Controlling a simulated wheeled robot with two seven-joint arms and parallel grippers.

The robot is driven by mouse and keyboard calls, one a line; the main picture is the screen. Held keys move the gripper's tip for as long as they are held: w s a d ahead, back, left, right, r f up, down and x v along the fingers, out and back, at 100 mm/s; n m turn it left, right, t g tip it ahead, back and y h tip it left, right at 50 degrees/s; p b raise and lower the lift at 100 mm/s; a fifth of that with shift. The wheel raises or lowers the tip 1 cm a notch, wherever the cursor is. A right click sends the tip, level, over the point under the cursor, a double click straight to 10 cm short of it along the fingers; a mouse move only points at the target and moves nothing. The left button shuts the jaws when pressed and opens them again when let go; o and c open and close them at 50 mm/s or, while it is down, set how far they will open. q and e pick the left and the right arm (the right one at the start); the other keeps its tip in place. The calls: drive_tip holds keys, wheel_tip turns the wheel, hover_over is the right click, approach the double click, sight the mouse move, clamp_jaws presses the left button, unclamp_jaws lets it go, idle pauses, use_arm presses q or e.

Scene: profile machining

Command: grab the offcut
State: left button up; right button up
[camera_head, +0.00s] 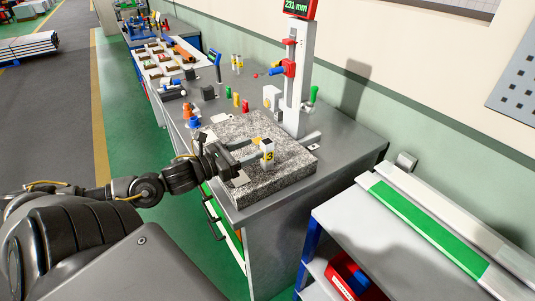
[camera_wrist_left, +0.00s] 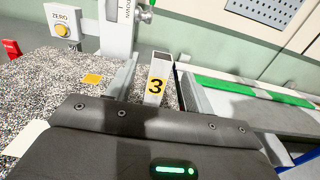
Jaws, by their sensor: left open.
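The offcut (camera_head: 268,153) is a short upright silver profile piece with a yellow label reading 3. It stands on the speckled granite plate (camera_head: 285,182). My left gripper (camera_head: 250,151) is open, with its fingers reaching out over the plate at the offcut. In the left wrist view the offcut (camera_wrist_left: 157,82) stands between the two open fingers (camera_wrist_left: 160,85), with a gap visible on its right side; contact with the left finger cannot be told. The offcut's base is hidden behind the gripper body. My right gripper is not in view.
A height gauge (camera_head: 293,85) with a red display stands behind the plate. Small coloured parts (camera_head: 236,99) stand left of it on the bench. A yellow square (camera_wrist_left: 92,79) lies on the plate. A lower shelf with a green strip (camera_head: 425,228) is at right.

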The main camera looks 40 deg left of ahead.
sight(269, 140)
use_arm(q)
drive_tip(key=shift+x, duration=1.35)
drive_tip(key=shift+w+d+r+p, duration=0.15)
drive_tip(key=shift+w+r+p, duration=0.1)
drive_tip(key=shift+w+p, duration=0.3)
drive_tip(key=p+x, duration=0.1)
drive_tip(key=x, duration=0.2)
drive_tip(key=shift+s+d+r+p, duration=0.1)
drive_tip(key=shift+r+p, duration=0.05)
drive_tip(key=shift+p, duration=0.15)
drive_tip(key=shift+w+d, duration=0.2)
drive_tip(key=shift+w, duration=0.4)
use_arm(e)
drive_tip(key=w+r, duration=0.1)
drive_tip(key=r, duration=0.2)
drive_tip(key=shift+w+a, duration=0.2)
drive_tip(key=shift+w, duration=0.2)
